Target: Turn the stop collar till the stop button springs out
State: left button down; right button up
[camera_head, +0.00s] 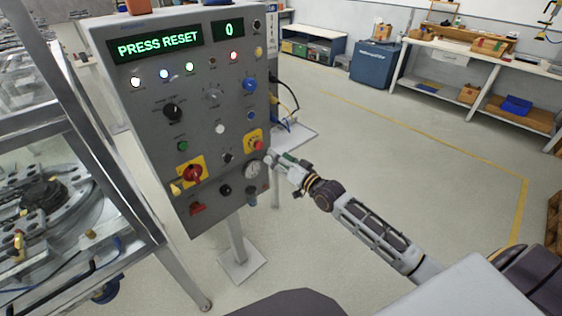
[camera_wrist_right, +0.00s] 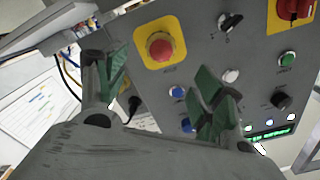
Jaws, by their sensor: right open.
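The stop button (camera_head: 256,145) is a red mushroom head on a yellow plate at the lower right of the grey control panel (camera_head: 140,100). My right gripper (camera_head: 277,160) is just right of and below the button in the head view. In the right wrist view my right gripper (camera_wrist_right: 160,90) has its green-padded fingers apart and empty, with the button beyond the gap. My left gripper is not in view.
The display (camera_head: 156,47) reads PRESS RESET. A metal-framed machine (camera_head: 100,150) stands left. The floor (camera_head: 400,140) to the right is clear.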

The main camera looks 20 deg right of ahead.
jog(key=shift+s+d, duration=0.15)
jog(key=shift+s, duration=0.35)
jog(key=shift+n, duration=0.4)
